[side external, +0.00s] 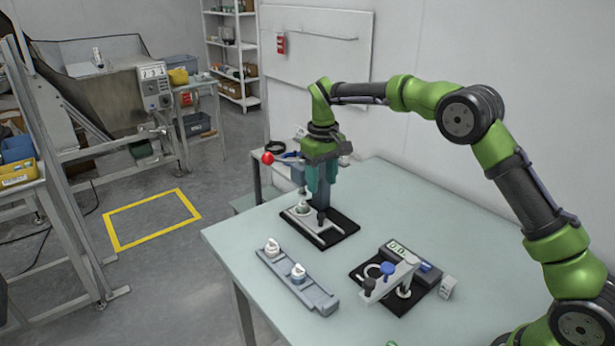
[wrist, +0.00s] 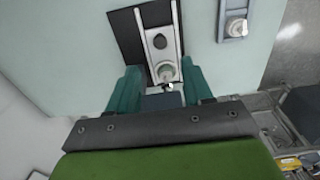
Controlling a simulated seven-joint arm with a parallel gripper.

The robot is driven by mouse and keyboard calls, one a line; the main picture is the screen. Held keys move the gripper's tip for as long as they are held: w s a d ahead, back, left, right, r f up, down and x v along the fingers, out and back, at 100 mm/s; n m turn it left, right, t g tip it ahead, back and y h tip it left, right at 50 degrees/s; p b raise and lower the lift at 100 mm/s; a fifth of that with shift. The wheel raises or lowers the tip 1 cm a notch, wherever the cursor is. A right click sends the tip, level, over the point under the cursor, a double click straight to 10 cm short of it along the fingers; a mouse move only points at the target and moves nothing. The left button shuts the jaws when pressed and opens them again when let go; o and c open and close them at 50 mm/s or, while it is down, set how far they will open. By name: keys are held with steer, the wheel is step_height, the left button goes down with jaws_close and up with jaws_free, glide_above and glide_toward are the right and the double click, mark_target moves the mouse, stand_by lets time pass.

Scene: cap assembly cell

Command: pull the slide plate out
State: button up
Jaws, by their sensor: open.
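The slide plate (side external: 327,237) is a light grey strip on a black base (side external: 345,222) at the table's far side. In the wrist view the slide plate (wrist: 147,22) runs up from between my fingers, with a dark round knob (wrist: 160,41) on it. A pale round part (wrist: 166,71) sits near its lower end. My gripper (side external: 322,196) points down over the base, its teal fingers open. In the wrist view my gripper (wrist: 160,70) has one finger on each side of the strip's near end. Whether the fingers touch anything is hard to tell.
A grey tray (side external: 318,299) with two white-topped parts stands nearer the camera. To its right is a black-based device with a display (side external: 399,248) and a blue knob (side external: 388,268). A red ball (side external: 268,158) shows left of my gripper. Bare table lies to the right.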

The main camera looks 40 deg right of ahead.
mark_target(321, 214)
step_height(321, 214, down, 9)
steer(key=shift+f, duration=0.1)
stand_by(0.3)
jaws_close()
